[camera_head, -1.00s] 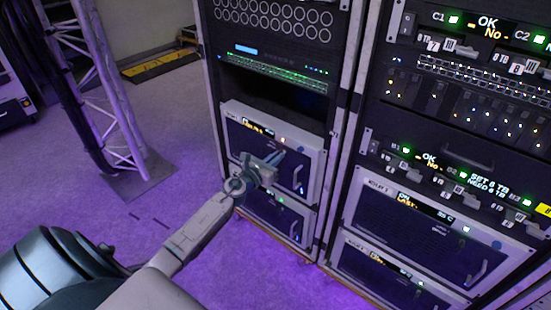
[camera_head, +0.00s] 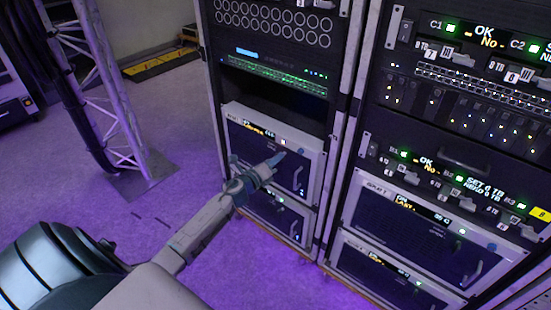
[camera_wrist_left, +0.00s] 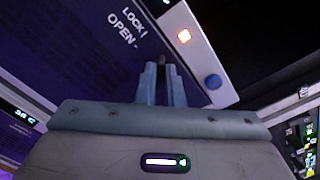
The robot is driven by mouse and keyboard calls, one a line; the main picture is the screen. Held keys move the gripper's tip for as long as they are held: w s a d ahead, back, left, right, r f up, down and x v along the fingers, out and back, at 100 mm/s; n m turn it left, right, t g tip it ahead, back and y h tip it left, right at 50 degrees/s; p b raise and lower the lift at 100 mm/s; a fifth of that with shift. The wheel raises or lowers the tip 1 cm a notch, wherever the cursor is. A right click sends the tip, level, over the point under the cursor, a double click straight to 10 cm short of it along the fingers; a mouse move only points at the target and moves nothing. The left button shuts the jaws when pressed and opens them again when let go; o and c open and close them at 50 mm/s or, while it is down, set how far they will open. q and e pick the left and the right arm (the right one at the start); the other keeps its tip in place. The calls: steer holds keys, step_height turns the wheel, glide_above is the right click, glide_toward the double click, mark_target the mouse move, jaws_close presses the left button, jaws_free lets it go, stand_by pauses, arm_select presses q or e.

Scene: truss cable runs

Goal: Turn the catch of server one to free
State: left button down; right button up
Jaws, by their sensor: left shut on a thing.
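The upper server (camera_head: 240,147) in the left rack has a pale frame, a dark mesh front and a small amber display; I take it for server one, though its label is too small to read. My left gripper (camera_head: 278,158) reaches its front near the upper right. In the left wrist view the gripper's fingers (camera_wrist_left: 162,76) are shut on the catch (camera_wrist_left: 161,60), a small dark knob mostly hidden between the tips. The words LOCK (camera_wrist_left: 134,20) and OPEN (camera_wrist_left: 126,28) are printed beside it. Which mark the catch points at cannot be told. My right gripper is out of view.
A handle (camera_head: 298,179) stands out at the server's right. Another server (camera_head: 268,211) lies below. A truss (camera_head: 115,100) stands left, with open floor between.

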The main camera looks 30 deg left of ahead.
arm_select(q)
steer(key=shift+f+n+p, duration=0.1)
steer(key=shift+n+p, duration=1.4)
steer(key=shift+n, duration=2.8)
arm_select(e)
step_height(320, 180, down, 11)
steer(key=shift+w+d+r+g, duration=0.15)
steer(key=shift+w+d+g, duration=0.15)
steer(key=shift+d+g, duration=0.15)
arm_select(q)
steer(key=c, duration=1.6)
jaws_free()
steer(key=shift+o, duration=0.2)
